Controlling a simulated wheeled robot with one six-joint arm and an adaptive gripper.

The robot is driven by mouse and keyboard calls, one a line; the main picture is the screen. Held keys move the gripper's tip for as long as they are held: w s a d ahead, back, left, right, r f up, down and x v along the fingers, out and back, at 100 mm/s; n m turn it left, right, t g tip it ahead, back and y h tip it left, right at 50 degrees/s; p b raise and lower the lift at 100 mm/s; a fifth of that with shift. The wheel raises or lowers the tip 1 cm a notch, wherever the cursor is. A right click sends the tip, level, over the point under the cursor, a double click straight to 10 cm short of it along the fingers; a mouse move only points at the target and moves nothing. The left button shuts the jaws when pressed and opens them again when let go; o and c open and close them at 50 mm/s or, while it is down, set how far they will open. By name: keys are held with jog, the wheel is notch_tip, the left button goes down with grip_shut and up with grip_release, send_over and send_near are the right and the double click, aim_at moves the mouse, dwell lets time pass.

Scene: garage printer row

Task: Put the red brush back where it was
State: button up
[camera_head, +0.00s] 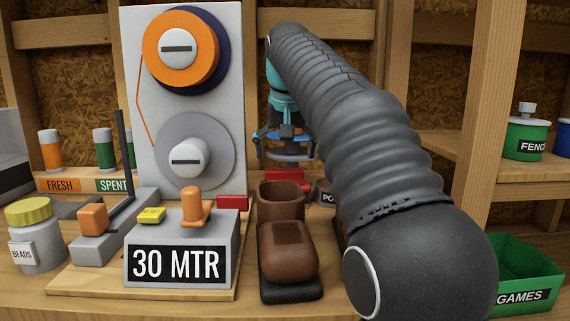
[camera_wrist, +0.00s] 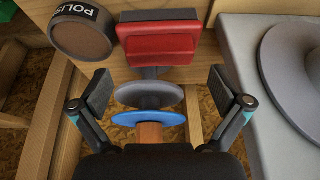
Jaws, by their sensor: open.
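A red block-shaped thing (camera_wrist: 158,40), which looks like the red brush, lies beyond my gripper in the wrist view; it also shows low behind the boots in the head view (camera_head: 287,178). A blue disc (camera_wrist: 148,118) and a grey disc (camera_wrist: 150,94) line up with a brown stem (camera_wrist: 149,133) between my fingers. I cannot tell whether they are joined to the red block. My gripper (camera_wrist: 166,92) is open, its two fingers apart on either side of the discs. In the head view my gripper (camera_head: 286,145) hangs by the back wall.
A polish tin (camera_wrist: 82,32) stands beside the red block. A grey panel with spools (camera_head: 190,110), brown boots (camera_head: 283,250) and the 30 MTR box (camera_head: 180,250) crowd the left. A green GAMES bin (camera_head: 525,270) stands right. My arm hides part of the bench.

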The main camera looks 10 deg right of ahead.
jog(key=p+v, duration=0.1)
jog(key=v, duration=0.5)
